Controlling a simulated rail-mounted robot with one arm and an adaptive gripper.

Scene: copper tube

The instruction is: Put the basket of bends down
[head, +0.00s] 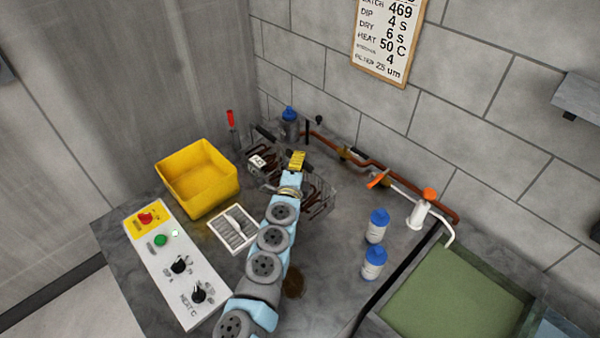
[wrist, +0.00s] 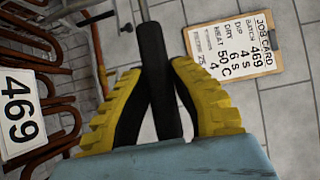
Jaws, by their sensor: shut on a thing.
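The wire basket (head: 318,204) of copper bends is at the back middle of the grey counter, partly hidden behind my arm. In the wrist view its brown bends (wrist: 48,62) and white 469 tag (wrist: 20,115) show at the left. The tag (head: 257,162) also shows in the head view. My gripper (head: 297,160) is over the basket. In the wrist view its yellow fingers (wrist: 156,80) are closed on the basket's dark handle bar (wrist: 160,100). I cannot tell whether the basket's underside touches the counter.
A yellow bin (head: 200,180), a white slotted tray (head: 234,229) and a control panel (head: 175,265) are at the left. Blue-capped bottles (head: 376,226), a copper pipe (head: 360,157), a white tap (head: 421,209) and a green-bottomed basin (head: 455,290) are at the right.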

